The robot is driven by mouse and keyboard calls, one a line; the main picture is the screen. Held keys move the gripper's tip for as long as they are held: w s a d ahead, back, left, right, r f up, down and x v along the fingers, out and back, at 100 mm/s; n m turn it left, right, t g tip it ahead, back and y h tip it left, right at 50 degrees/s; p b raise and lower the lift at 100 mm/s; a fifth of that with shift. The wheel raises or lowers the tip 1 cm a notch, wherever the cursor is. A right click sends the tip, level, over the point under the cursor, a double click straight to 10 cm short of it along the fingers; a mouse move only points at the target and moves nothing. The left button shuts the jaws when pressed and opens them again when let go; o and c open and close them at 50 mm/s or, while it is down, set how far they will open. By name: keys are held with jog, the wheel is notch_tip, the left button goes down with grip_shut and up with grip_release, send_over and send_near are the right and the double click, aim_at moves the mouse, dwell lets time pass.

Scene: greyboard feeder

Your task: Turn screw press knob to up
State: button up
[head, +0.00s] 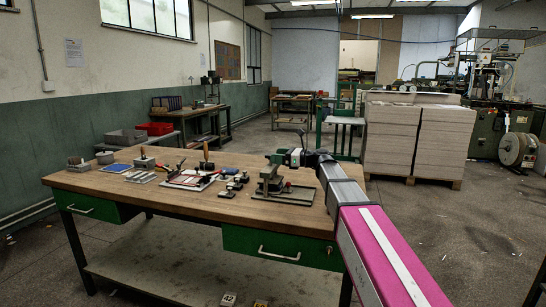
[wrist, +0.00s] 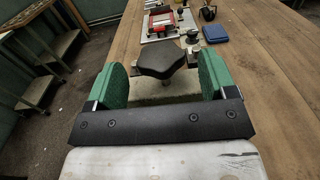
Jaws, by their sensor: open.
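The screw press (head: 268,181) is a small grey-green press on a flat base near the right end of the wooden workbench. Its knob (wrist: 160,58) is black and lobed, and in the wrist view it lies at the fingertip end of the gap between my green fingers. My gripper (head: 279,157) is at the top of the press. In the wrist view my gripper (wrist: 164,72) is open, one finger either side of the knob, with gaps visible on both sides. In the head view the knob is hard to tell from my gripper.
The workbench (head: 130,189) also holds a red-and-white tool board (head: 190,180), small dark blocks (head: 234,184) and a blue pad (head: 115,168). In the wrist view a blue block (wrist: 215,33) lies beyond the press. Stacks of greyboard (head: 390,140) stand behind the bench.

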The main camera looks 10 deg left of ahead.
jog(key=shift+w+a, duration=0.2)
jog(key=shift+a, duration=1.1)
jog(key=shift+c, duration=0.3)
jog(key=c, duration=0.9)
jog(key=shift+w+g, duration=0.1)
jog(key=shift+g, duration=0.2)
jog(key=n+g, duration=0.2)
jog(key=shift+w+g, duration=0.2)
jog(key=shift+g, duration=0.1)
jog(key=n+g, duration=0.2)
jog(key=g, duration=0.1)
jog(key=shift+w+g, duration=0.1)
jog(key=shift+g, duration=0.2)
jog(key=shift+a+n+g+h, duration=0.1)
jog(key=shift+n+g+h, duration=0.7)
jog(key=shift+n+g, duration=0.65)
jog(key=shift+n+g+h, duration=0.8)
jog(key=shift+n+g, duration=0.25)
jog(key=shift+g, duration=0.8)
